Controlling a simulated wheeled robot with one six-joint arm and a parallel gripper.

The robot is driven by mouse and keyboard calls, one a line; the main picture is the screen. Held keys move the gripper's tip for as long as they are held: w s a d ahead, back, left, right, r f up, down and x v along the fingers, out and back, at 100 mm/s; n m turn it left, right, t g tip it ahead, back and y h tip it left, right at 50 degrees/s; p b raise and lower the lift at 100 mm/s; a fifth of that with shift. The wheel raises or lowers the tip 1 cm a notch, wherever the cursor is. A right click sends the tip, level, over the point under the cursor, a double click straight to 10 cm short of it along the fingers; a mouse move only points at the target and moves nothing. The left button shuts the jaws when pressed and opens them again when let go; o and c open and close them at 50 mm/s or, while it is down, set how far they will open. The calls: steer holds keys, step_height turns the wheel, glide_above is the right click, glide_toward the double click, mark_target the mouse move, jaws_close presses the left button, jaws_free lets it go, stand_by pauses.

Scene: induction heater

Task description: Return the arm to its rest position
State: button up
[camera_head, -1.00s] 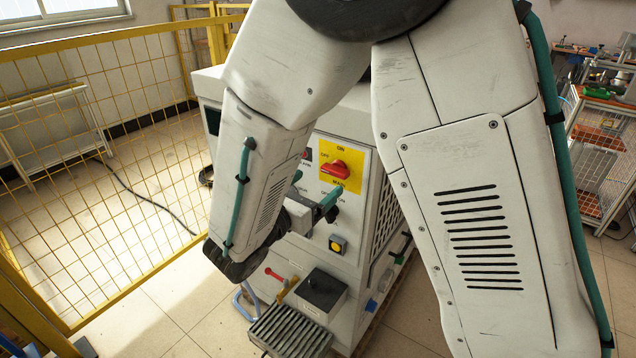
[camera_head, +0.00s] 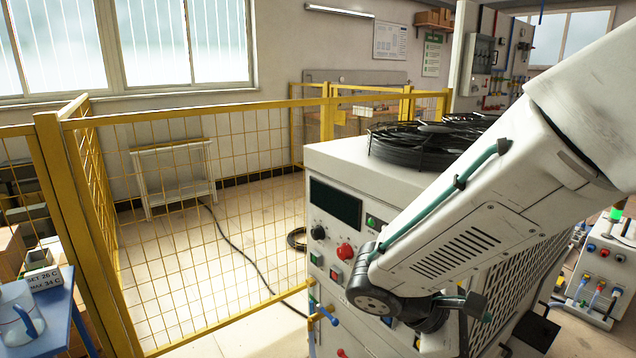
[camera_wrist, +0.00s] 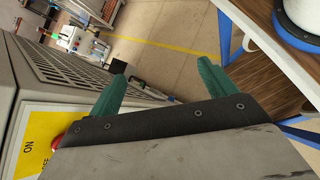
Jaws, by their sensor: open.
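The induction heater is a white cabinet (camera_head: 325,158) with a dark display (camera_head: 336,203), knobs and buttons on its front. My arm comes in from the right in the head view and covers part of the cabinet's front and side. My gripper (camera_head: 466,303) is small and partly hidden there, in front of the cabinet. In the wrist view my gripper (camera_wrist: 160,82) has its two green fingers well apart, with nothing between them. The cabinet's yellow switch panel (camera_wrist: 38,128) and red switch (camera_wrist: 75,135) lie close at the left there, partly behind the gripper.
A yellow mesh fence (camera_head: 200,255) stands left of the cabinet. A blue table (camera_head: 55,310) with a jug is at the lower left. Black fans (camera_head: 425,143) sit on the cabinet top. A wood-topped table (camera_wrist: 258,65) is at the right in the wrist view, with open floor (camera_wrist: 190,30) beyond the fingers.

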steer(key=s+d+r+m+t+y, duration=0.1)
steer(key=s+r+m+t+y, duration=0.1)
steer(key=s+r+m+y, duration=0.7)
steer(key=shift+s+d+m+y, duration=0.2)
steer(key=shift+s+m+y, duration=0.85)
steer(key=shift+m, duration=0.75)
